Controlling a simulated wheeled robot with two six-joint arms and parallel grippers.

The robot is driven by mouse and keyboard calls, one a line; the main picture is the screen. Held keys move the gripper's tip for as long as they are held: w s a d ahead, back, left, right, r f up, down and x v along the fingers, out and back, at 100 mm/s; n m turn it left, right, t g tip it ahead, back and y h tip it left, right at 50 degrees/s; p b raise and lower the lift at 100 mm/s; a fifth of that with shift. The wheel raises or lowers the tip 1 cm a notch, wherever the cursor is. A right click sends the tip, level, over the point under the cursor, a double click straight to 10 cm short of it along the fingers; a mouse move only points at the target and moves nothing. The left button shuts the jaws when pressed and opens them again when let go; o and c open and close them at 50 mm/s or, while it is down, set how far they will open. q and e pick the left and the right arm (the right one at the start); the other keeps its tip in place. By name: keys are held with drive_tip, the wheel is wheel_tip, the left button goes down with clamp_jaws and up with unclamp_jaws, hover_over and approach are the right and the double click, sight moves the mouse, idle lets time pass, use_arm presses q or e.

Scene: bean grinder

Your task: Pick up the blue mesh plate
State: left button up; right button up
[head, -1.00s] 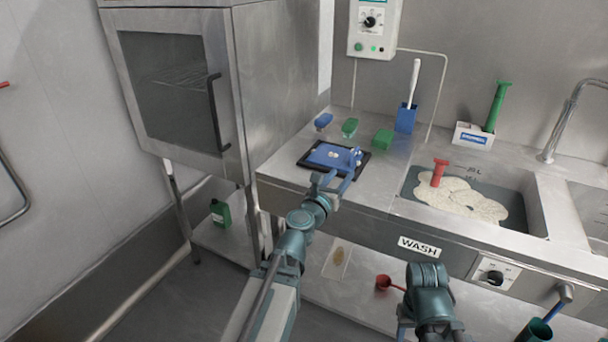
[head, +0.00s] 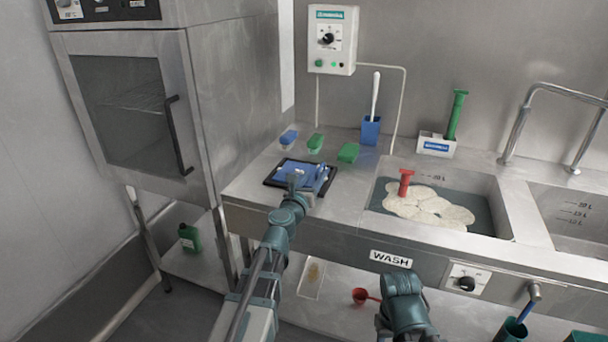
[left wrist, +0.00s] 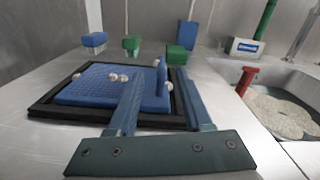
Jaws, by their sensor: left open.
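The blue mesh plate (head: 287,170) lies flat on a black tray (head: 270,183) on the steel counter, left of the sink. In the left wrist view the plate (left wrist: 85,85) carries some small whitish lumps, and a blue upright tab (left wrist: 161,76) stands at its right side. My left gripper (head: 310,178) is open over the plate's near right part. In the left wrist view my left gripper (left wrist: 158,85) has its two fingers apart, with the tab appearing between them; contact cannot be told. My right gripper is not visible.
A blue brush (head: 289,138) and two green ones (head: 315,142) sit behind the tray. A blue holder (head: 371,130) with a white handle stands at the back. The sink (head: 500,215) holds pale discs and a red-handled tool (head: 406,182). A steel oven (head: 130,110) stands left.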

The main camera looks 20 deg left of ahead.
sight(317, 173)
use_arm(q)
drive_tip(key=w, duration=0.5)
drive_tip(key=shift+w+d+f, duration=0.1)
drive_tip(key=shift+w+d, duration=0.05)
drive_tip(key=shift+d, duration=0.1)
clamp_jaws()
